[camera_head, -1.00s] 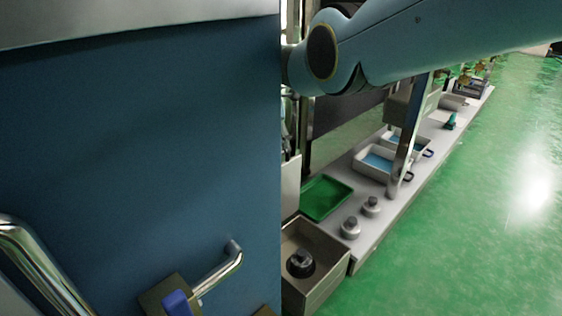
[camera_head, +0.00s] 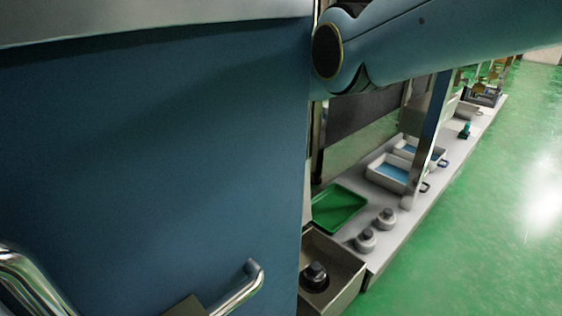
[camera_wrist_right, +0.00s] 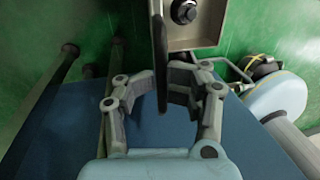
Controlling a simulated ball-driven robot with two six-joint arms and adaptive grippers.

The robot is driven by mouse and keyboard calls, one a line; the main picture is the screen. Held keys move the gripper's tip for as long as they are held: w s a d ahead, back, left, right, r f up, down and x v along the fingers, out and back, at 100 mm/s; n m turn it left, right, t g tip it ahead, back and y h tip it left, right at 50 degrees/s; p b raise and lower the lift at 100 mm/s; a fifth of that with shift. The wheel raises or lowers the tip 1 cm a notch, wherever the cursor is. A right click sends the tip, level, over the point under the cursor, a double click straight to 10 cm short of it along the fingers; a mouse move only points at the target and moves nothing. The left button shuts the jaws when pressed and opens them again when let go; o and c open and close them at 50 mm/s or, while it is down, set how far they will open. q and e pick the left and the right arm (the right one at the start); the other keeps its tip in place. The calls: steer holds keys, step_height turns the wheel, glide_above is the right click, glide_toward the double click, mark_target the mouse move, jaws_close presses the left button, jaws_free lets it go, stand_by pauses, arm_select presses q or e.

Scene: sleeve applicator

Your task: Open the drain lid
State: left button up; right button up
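A large blue panel (camera_head: 150,130) fills the left of the head view; I cannot tell whether it is the drain lid. A curved metal handle (camera_head: 243,288) sits low on it, and a thicker chrome rail (camera_head: 25,280) shows at the lower left. My right arm crosses the upper right of the head view, and its gripper is hidden behind the panel's edge. In the right wrist view my right gripper (camera_wrist_right: 160,82) has its fingers apart. A narrow dark upright piece (camera_wrist_right: 159,40) lies between them; contact is unclear. My left gripper is not in view.
A grey box (camera_head: 345,277) with a black knob (camera_head: 315,276) stands beside the panel. Beyond it a long low shelf (camera_head: 390,245) holds a green tray (camera_head: 337,208), two grey weights and pale bins (camera_head: 391,173). Green floor (camera_head: 480,230) is open at the right.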

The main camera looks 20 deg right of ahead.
steer(key=shift+o, duration=0.9)
steer(key=v, duration=1.2)
steer(key=shift+f, duration=0.1)
